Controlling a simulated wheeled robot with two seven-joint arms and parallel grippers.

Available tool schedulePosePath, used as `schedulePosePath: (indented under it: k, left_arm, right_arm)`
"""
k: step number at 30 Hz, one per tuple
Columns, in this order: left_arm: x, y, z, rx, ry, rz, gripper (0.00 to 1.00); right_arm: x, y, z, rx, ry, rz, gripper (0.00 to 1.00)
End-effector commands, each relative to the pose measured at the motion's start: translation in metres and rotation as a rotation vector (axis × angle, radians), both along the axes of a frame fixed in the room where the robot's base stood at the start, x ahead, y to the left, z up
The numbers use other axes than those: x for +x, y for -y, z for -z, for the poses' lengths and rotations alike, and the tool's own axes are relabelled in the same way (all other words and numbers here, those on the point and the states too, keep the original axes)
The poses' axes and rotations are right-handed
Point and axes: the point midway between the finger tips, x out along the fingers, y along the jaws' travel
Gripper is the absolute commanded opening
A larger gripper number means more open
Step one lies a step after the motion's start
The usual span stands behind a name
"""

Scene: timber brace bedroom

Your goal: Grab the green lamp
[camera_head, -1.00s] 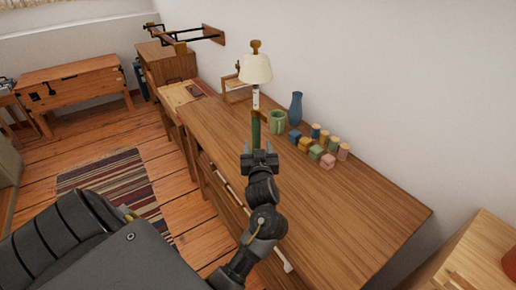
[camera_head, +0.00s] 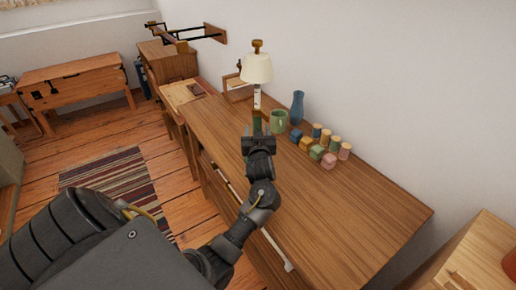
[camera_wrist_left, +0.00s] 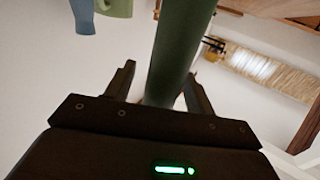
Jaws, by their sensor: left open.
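The lamp has a cream shade (camera_head: 257,67), a pale upper stem and a green lower part (camera_head: 256,121). It stands on the wooden desk (camera_head: 330,215) near the wall. My left gripper (camera_head: 258,138) is open in front of the green part and hides its lower end. In the left wrist view the green lamp column (camera_wrist_left: 178,45) runs between the two open fingers (camera_wrist_left: 160,80). I cannot tell whether either finger touches it. My right gripper is not in view.
A green mug (camera_head: 278,121) and a blue vase (camera_head: 297,107) stand just right of the lamp. Several coloured blocks (camera_head: 316,152) lie farther right. A small wooden stand (camera_head: 236,93) is behind the lamp. The desk's near right part is clear.

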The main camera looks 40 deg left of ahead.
Motion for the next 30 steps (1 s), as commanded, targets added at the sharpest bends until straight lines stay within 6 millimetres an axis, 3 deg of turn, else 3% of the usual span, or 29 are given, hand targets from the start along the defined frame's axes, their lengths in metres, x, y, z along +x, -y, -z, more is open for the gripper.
schedulePosePath:
  k: [2,14,30]
  left_arm:
    - [0.000,0.000,0.000,0.000,0.000,0.000,0.53]
    - [0.000,0.000,0.000,0.000,0.000,0.000,0.01]
    - [0.000,0.000,-0.005,0.001,0.005,0.000,0.00]
  right_arm:
    - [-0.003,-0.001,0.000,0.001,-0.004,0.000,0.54]
    - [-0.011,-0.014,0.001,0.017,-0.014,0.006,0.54]
    - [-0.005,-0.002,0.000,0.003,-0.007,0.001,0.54]
